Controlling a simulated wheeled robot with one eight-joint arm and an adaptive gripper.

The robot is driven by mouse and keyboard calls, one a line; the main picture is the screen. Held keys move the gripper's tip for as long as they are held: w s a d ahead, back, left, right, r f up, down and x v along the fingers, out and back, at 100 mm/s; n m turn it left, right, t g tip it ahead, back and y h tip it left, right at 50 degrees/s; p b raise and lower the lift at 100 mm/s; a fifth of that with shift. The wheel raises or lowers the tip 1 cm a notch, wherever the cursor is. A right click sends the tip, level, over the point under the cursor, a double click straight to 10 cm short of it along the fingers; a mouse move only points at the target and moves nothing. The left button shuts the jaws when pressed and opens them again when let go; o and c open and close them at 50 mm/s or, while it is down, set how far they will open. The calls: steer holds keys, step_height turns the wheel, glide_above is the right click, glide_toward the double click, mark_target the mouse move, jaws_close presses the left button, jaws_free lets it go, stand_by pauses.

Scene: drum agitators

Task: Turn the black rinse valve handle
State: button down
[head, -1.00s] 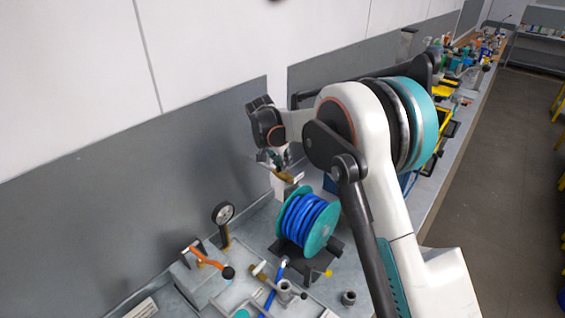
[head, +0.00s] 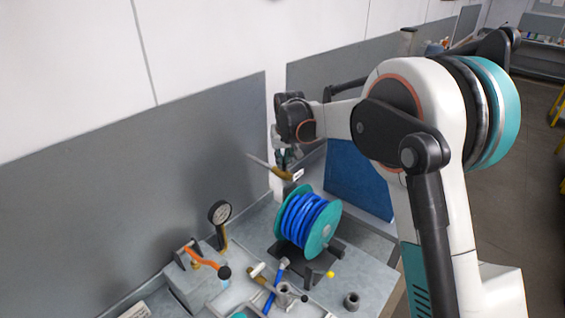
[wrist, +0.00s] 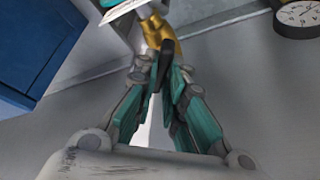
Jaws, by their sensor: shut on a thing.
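The black rinse valve handle (wrist: 166,56) shows in the wrist view as a short dark lever against a brass valve body (wrist: 158,28). My gripper (wrist: 165,76) is shut on this handle, with its teal fingers on either side of it. In the head view my gripper (head: 284,162) is at the brass valve (head: 279,173), behind the hose reel. A thin grey pipe or rod (head: 257,161) runs up and left from the brass. The handle is too small and covered to make out in the head view.
A teal reel of blue hose (head: 308,222) stands just in front of the valve. A gauge (head: 220,212) and an orange lever (head: 201,257) are to the left. A blue panel (head: 358,180) is to the right. A grey wall (head: 150,190) lies behind.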

steer(key=n, duration=0.2)
steer(key=n+y+b, duration=0.1)
steer(key=n, duration=0.1)
steer(key=shift+d+g+y, duration=0.15)
steer(key=shift+g+y, duration=0.15)
steer(key=shift+w+n+g+y+b, duration=0.1)
steer(key=shift+n+g+y+b, duration=0.35)
steer(key=shift+n, duration=1.35)
steer(key=c, duration=1.7)
jaws_free()
steer(key=shift+o, duration=0.2)
steer(key=v, duration=1.2)
steer(key=shift+w, duration=0.15)
